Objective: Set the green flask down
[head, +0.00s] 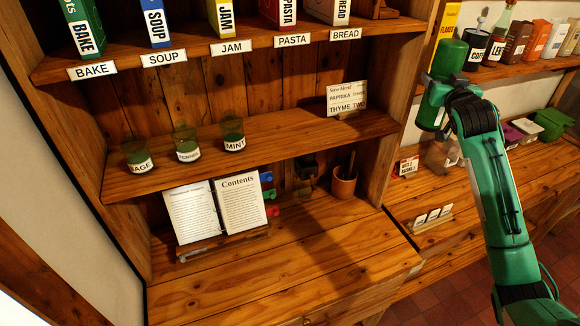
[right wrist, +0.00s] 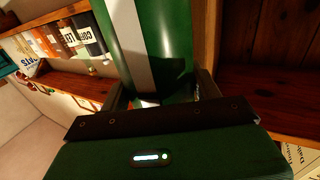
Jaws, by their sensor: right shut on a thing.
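The green flask (head: 432,108) is at the right of the head view, upright with a slight tilt, in front of the right-hand shelving. My right gripper (head: 444,92) is shut on it and partly hides it. In the right wrist view the flask (right wrist: 172,38), green with a pale stripe, stands between the fingers of my right gripper (right wrist: 158,92). I cannot tell from these views whether its base touches anything; it seems held in the air. My left gripper is not in view.
The middle shelf (head: 290,137) holds several small jars at left and a card (head: 346,98) at right. The lower counter (head: 290,260) is mostly clear in front of an open book (head: 240,203) and a wooden cup (head: 344,184). Jars and packets line the right shelf.

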